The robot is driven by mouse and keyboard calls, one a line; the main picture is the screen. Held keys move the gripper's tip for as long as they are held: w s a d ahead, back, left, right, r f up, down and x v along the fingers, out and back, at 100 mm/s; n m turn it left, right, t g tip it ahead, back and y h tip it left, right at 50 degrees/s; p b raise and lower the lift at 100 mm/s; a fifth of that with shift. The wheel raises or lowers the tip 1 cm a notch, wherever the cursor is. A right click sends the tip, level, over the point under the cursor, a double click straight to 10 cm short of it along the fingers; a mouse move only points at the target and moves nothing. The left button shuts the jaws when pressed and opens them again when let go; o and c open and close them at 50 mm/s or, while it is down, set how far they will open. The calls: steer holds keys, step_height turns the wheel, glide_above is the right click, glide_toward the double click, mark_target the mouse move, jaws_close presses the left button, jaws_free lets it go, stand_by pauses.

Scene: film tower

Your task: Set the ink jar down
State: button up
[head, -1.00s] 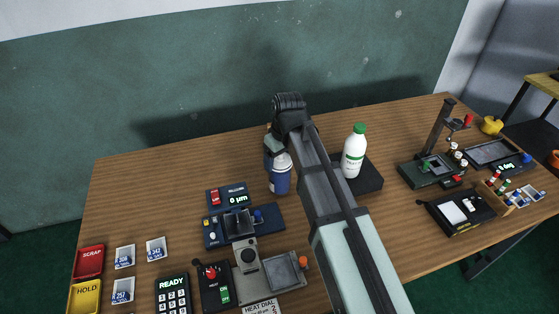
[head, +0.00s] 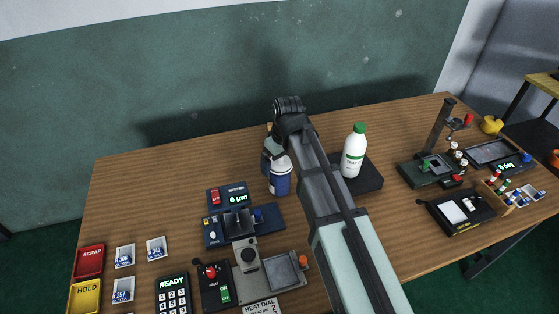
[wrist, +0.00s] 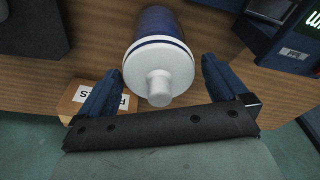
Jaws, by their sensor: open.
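The ink jar, taken to be the blue jar with a white lid (head: 280,180), stands upright on the wooden table behind the blue gauge device. In the wrist view the jar (wrist: 157,62) sits between the two blue fingers of my gripper (wrist: 163,70), its white lid and knob facing the camera. The fingers are spread, with a visible gap on each side of the lid. In the head view my gripper (head: 270,155) is at the jar's far left side, and my arm hides part of it.
A white bottle with a green cap (head: 354,150) stands on a dark pad (head: 370,182) to the right. The gauge device (head: 262,222) is in front of the jar. A labelled tan block (wrist: 82,98) lies near the left finger. The table's left back is clear.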

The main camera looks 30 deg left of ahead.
step_height(320, 180, up, 12)
steer(key=d, duration=0.1)
steer(key=shift+s+d, duration=0.3)
steer(key=shift+s, duration=0.05)
stand_by(0.7)
